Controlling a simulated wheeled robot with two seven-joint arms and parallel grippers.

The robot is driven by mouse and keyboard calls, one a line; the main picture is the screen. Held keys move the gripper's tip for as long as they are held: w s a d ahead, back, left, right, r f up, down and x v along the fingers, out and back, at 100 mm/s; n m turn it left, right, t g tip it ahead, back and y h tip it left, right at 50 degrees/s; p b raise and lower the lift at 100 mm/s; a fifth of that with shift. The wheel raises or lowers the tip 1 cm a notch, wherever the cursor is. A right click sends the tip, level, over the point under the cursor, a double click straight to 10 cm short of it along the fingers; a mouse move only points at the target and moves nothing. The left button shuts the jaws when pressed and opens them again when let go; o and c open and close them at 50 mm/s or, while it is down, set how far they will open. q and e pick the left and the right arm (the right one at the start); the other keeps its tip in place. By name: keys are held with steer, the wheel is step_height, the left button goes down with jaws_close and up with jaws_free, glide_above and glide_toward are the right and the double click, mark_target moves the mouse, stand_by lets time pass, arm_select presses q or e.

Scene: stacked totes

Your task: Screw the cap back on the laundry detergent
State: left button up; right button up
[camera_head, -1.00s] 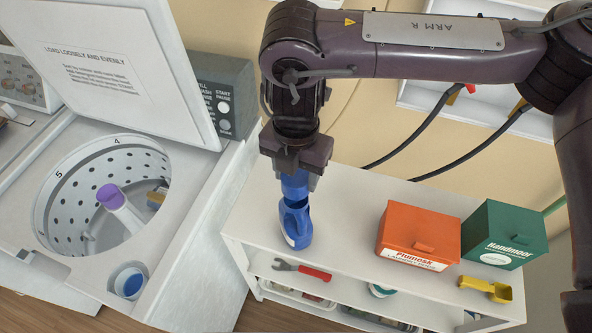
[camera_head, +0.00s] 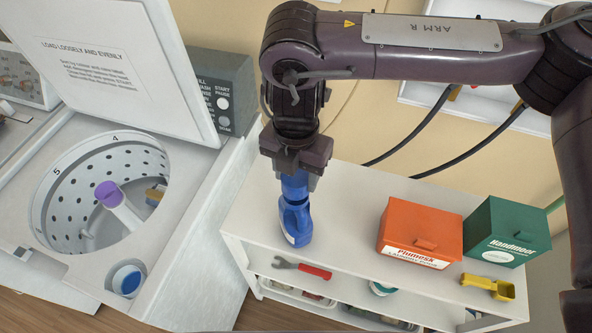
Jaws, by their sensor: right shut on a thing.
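The blue laundry detergent bottle (camera_head: 296,226) stands upright on the left end of the white shelf's top. My right gripper (camera_head: 294,176) points down directly above it and is shut on the blue cap (camera_head: 294,187). The cap is at the bottle's mouth, in line with the neck. The gripper hides the cap's upper part, and I cannot tell how far the threads are engaged. My left gripper is not in view.
The white shelf (camera_head: 345,215) also bears an orange box (camera_head: 420,232), a green box (camera_head: 507,232) and a yellow scoop (camera_head: 488,287). The open washing machine (camera_head: 185,215) stands at the left.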

steer(key=shift+f+b, duration=1)
steer(key=shift+f, duration=0.4)
stand_by(0.4)
steer(key=o, duration=1)
step_height(320, 180, up, 8)
steer(key=shift+f+b, duration=0.1)
steer(key=shift+b, duration=0.5)
